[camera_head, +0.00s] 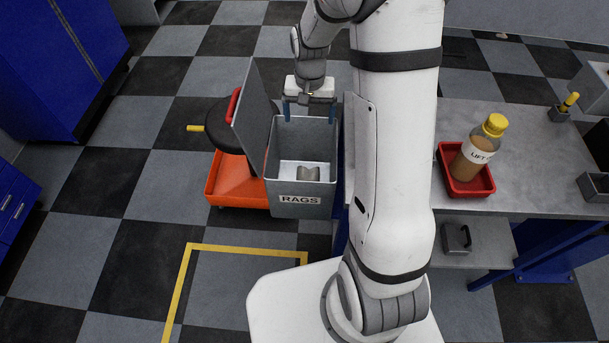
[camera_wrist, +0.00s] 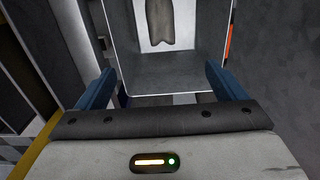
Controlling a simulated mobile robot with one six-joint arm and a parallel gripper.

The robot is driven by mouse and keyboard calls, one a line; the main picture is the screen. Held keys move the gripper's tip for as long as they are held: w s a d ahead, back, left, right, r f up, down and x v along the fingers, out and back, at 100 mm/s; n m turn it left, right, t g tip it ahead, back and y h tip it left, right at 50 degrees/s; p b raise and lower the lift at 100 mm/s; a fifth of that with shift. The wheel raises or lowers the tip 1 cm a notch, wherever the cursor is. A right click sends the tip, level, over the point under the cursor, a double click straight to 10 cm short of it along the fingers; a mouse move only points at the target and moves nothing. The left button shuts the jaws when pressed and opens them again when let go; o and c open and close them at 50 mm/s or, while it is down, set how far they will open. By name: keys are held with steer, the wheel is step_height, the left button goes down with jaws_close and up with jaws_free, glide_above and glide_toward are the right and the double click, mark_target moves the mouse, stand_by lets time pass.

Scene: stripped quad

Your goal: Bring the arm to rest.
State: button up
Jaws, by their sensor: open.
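My gripper (camera_head: 310,108) is over the far edge of the grey rags bin (camera_head: 304,201), fingers pointing down. Its two blue fingers are spread wide with nothing between them, as the wrist view (camera_wrist: 160,88) also shows. The bin's lid (camera_head: 250,118) stands raised on the left side. A grey rag (camera_head: 308,173) lies inside the bin on its light floor, and it shows at the top of the wrist view (camera_wrist: 160,22). My arm stretches out from my base toward the bin. Whether the fingers touch the bin's rim, I cannot tell.
At right, a grey workbench (camera_head: 540,150) holds a red tray (camera_head: 464,190) with a yellow-capped bottle (camera_head: 476,150). Blue cabinets (camera_head: 75,60) stand far left. The checkered floor at lower left is clear.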

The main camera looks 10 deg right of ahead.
step_height(320, 180, up, 4)
steer(key=shift+f, duration=0.2)
stand_by(0.3)
steer(key=s+r+n+t, duration=0.1)
steer(key=s+r, duration=0.4)
steer(key=s, duration=0.6)
steer(key=s+r+n+t, duration=0.2)
steer(key=s+r, duration=0.4)
steer(key=s, duration=0.4)
steer(key=shift+s+a+r+n, duration=0.25)
steer(key=shift+s+a+n, duration=0.05)
steer(key=shift+s+a, duration=0.15)
steer(key=shift+w, duration=0.1)
steer(key=shift+c, duration=0.4)
